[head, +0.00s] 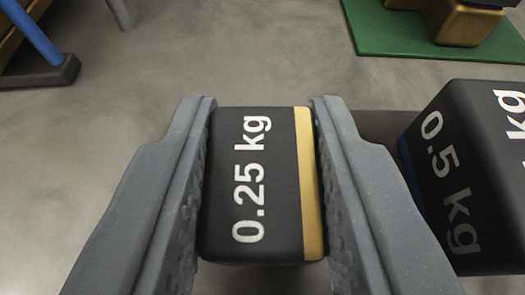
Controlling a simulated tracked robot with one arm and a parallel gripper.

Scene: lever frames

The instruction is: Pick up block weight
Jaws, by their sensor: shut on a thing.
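A black block weight (268,185) marked "0.25 kg", with a gold stripe along its right side, is in the middle of the head view. My gripper (264,165) is shut on it, one grey finger against its left side and one against its right. The inner finger pads look textured. The lower ends of the fingers run out of the picture. I cannot tell how far the block is above the floor.
A larger black block weight (465,185) marked "0.5 kg" is close beside my right finger. A green mat (390,35) with a gold and black object (462,22) is at the top right. A blue post (33,33) on a dark foot (45,73) stands top left. Grey floor (110,110) is clear at left.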

